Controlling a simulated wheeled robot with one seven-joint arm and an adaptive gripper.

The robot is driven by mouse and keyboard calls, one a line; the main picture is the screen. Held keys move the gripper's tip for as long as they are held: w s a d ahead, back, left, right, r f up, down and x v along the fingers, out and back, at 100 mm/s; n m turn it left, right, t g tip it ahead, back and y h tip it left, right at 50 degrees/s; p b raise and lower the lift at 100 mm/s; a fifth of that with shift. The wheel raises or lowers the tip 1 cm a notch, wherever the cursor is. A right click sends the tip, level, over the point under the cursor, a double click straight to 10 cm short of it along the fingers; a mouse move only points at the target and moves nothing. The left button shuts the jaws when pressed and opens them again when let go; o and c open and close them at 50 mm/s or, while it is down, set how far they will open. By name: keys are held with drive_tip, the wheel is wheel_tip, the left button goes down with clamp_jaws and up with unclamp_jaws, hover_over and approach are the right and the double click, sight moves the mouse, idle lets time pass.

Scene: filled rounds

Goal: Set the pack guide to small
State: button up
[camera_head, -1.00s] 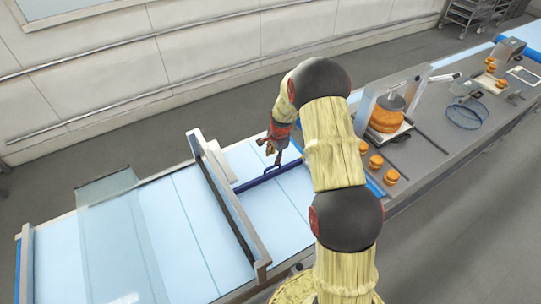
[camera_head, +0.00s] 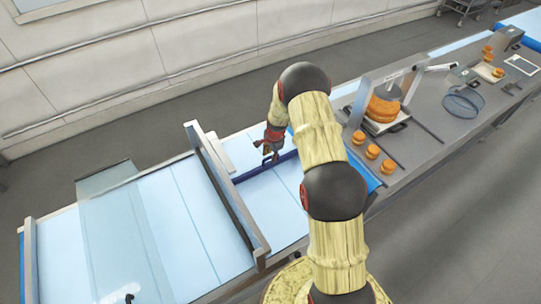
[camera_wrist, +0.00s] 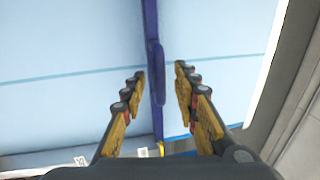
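The pack guide appears to be the blue bar (camera_head: 250,173) across the light-blue belt, with a raised grip along it. In the wrist view the blue bar (camera_wrist: 151,25) runs from the top edge down between my fingers. My gripper (camera_head: 268,157) is over the bar in the head view. In the wrist view my gripper (camera_wrist: 160,72) is open, one finger on each side of the bar's grip (camera_wrist: 158,75), with a gap visible on both sides. Small white labels (camera_wrist: 142,152) show near the bar's lower end; I cannot read them.
A grey-framed gate (camera_head: 225,190) spans the belt left of the bar. A clear panel (camera_head: 115,230) stands further left.

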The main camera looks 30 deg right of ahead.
drive_tip(key=shift+c, duration=0.8)
clamp_jaws()
